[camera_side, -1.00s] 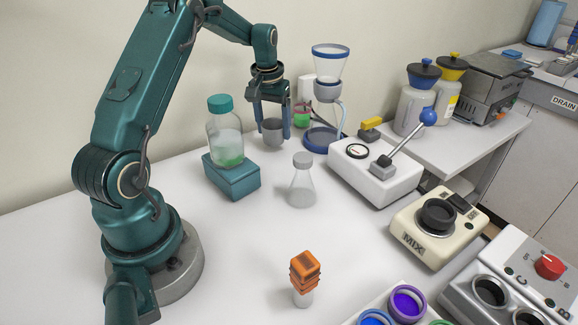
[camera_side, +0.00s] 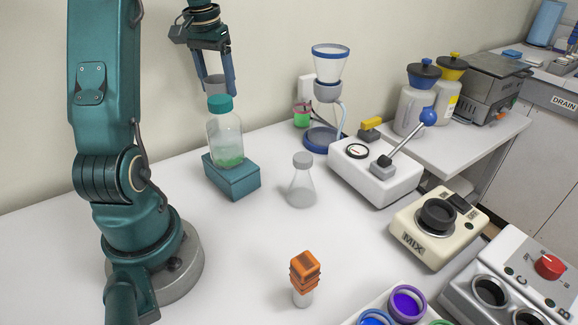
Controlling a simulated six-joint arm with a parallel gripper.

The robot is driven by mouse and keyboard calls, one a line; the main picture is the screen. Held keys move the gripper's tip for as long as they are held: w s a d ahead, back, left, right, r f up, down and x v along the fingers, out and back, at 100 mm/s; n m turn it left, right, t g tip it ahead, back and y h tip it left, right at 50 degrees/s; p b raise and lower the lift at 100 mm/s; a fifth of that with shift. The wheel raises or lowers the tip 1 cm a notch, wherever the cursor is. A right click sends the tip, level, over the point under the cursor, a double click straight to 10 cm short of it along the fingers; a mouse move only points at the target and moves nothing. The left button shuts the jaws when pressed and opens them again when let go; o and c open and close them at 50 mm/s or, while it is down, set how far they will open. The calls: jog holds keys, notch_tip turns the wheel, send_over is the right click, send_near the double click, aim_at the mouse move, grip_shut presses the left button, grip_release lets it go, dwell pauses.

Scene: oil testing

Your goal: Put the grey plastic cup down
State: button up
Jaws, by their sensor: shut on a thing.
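The grey plastic cup (camera_side: 215,85) is between the fingers of my gripper (camera_side: 217,86), which is shut on it. The cup is held up in the air, in the picture just above the teal cap of the glass bottle (camera_side: 226,141). I cannot tell whether the cup is in front of or behind the bottle. The cup looks upright, with its sides partly hidden by the fingers.
The bottle with green liquid stands on a teal block (camera_side: 232,177). A capped flask (camera_side: 301,182), an orange-topped item (camera_side: 304,278), a funnel stand (camera_side: 328,95) and a white lever device (camera_side: 374,170) stand to the right. The white table (camera_side: 235,260) is clear at the front.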

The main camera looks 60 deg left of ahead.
notch_tip(320, 180, up, 2)
jog(key=shift+r, duration=0.1)
jog(key=w+d+m, duration=0.2)
jog(key=d+m, duration=0.2)
jog(key=d, duration=0.5)
jog(key=w+d+m+h, duration=0.1)
jog(key=w+d+m, duration=0.2)
jog(key=d, duration=0.7)
jog(key=w+d+m, duration=0.2)
jog(key=d+m, duration=0.5)
jog(key=d, duration=0.3)
jog(key=shift+w+h, duration=0.3)
jog(key=shift+w, duration=0.1)
jog(key=s+d+m, duration=0.1)
jog(key=d, duration=0.2)
jog(key=s+d+m, duration=0.1)
jog(key=d+m, duration=0.1)
jog(key=d, duration=0.1)
jog(key=s+d+m, duration=0.2)
jog(key=d, duration=0.1)
jog(key=shift+g, duration=0.3)
jog(key=f, duration=1.5)
jog(key=shift+w+a+f, duration=0.15)
jog(key=shift+w+f, duration=0.05)
jog(key=shift+f, duration=0.15)
jog(key=shift+f, duration=0.2)
